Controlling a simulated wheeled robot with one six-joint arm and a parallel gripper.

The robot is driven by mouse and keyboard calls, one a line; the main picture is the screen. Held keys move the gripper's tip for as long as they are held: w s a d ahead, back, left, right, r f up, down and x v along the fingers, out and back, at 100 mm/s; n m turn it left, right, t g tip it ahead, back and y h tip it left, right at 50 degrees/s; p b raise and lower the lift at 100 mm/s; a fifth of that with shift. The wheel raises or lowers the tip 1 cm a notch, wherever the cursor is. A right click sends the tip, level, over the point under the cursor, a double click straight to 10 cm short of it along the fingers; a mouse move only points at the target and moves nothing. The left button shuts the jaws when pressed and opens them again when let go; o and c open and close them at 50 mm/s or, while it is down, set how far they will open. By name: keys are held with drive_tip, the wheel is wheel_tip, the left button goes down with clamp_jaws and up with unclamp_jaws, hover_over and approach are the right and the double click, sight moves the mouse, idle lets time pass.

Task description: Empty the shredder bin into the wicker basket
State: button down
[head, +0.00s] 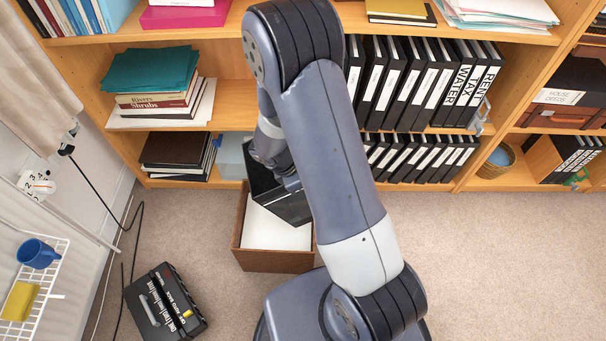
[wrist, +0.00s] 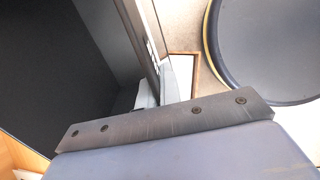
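My gripper (head: 288,184) is at the bin's upper side, partly hidden by my arm. In the wrist view my gripper (wrist: 161,88) is shut on the bin's wall, with the bin's dark interior (wrist: 55,60) to the left. I see nothing loose inside that dark part. The basket shows white inside; I cannot tell whether this is lining or paper. A sliver of the basket also shows in the wrist view (wrist: 184,67).
A black machine (head: 165,305), probably the shredder's top, lies on the carpet at lower left with a cable to the wall. A wooden bookcase (head: 235,105) stands close behind the basket. A white wire rack (head: 45,285) is at far left. Carpet at right (head: 500,260) is clear.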

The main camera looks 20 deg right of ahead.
drive_tip(key=shift+r+y+p, duration=0.2)
drive_tip(key=shift+y+p, duration=0.5)
drive_tip(key=shift+p, duration=0.4)
drive_tip(key=f+y+p, duration=0.1)
drive_tip(key=p, duration=0.2)
drive_tip(key=shift+a+f+y, duration=0.1)
drive_tip(key=shift+f+y, duration=0.1)
drive_tip(key=shift+y, duration=0.1)
drive_tip(key=f+y+p, duration=0.1)
drive_tip(key=p, duration=0.5)
drive_tip(key=shift+a+f+y+p, duration=0.2)
drive_tip(key=shift+y+p, duration=0.1)
drive_tip(key=shift+p, duration=0.1)
drive_tip(key=shift+r+p, duration=0.2)
drive_tip(key=shift+p, duration=0.2)
drive_tip(key=shift+r+p, duration=0.4)
drive_tip(key=shift+r, duration=0.6)
